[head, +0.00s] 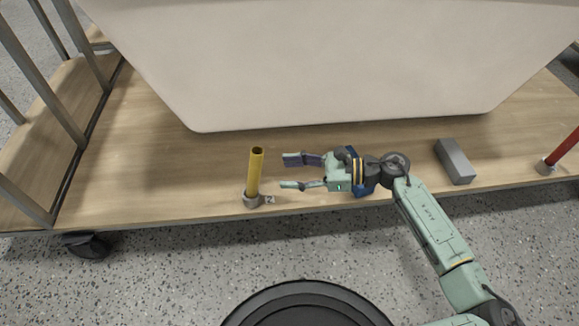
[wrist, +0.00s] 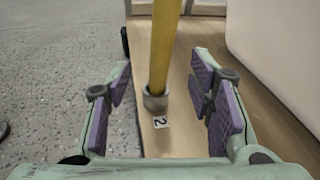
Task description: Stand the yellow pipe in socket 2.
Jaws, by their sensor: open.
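The yellow pipe (head: 255,173) stands upright in a grey socket (head: 252,200) near the front edge of the wooden deck. In the wrist view the yellow pipe (wrist: 164,45) rises from the socket (wrist: 155,101), and a label with a 2 (wrist: 161,122) lies beside it. My gripper (head: 288,172) is open, to the right of the pipe and apart from it. In the wrist view the open fingers (wrist: 163,107) with purple pads lie either side of the picture, with the pipe ahead between them. Nothing is held.
A large pale tub shell (head: 340,60) fills the back of the deck (head: 150,150). A grey block (head: 455,161) lies to the right of my gripper. A red pipe (head: 564,149) stands in another socket (head: 545,167) at the far right. Metal rails (head: 40,85) border the left.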

